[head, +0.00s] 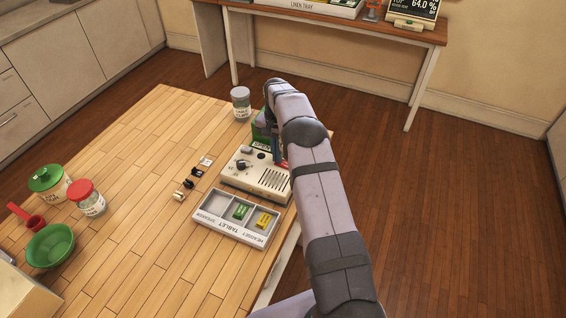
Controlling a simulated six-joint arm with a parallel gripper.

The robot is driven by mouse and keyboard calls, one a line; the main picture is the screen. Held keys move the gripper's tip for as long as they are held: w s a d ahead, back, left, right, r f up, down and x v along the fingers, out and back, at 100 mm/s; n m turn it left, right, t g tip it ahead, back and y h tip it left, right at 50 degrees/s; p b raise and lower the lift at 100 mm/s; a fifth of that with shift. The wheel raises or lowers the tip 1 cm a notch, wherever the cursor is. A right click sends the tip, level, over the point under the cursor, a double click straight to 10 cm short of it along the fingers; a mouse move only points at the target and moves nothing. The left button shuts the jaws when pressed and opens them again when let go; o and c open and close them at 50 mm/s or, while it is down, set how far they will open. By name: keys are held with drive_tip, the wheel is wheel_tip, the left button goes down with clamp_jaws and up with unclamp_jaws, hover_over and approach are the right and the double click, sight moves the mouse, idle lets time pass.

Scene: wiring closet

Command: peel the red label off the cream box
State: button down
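The cream box (243,180) stands near the right edge of the wooden table, with knobs and a slotted grille on its top. A small patch of red (283,164) shows at its far right, beside my arm; I cannot tell whether it is the label. My gripper (278,152) points down at the far right end of the cream box. It is mostly hidden behind my own arm, so its fingers and any contact do not show clearly.
A grey tray (197,217) with compartments holds a green and a yellow piece in front of the box. A green container (260,132) and a grey-lidded jar (241,104) stand behind. Small parts (189,184) lie left. The table's middle is clear.

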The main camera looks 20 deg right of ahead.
drive_tip(key=shift+w+a+r+p, duration=0.2)
drive_tip(key=shift+r+p, duration=0.3)
drive_tip(key=shift+r, duration=0.35)
drive_tip(key=shift+w+a+r+p, duration=0.15)
drive_tip(key=shift+r+p, duration=0.3)
drive_tip(key=shift+r, duration=0.4)
drive_tip(key=shift+r, duration=0.1)
idle(0.5)
drive_tip(key=shift+r+p, duration=1.7)
drive_tip(key=shift+r, duration=0.75)
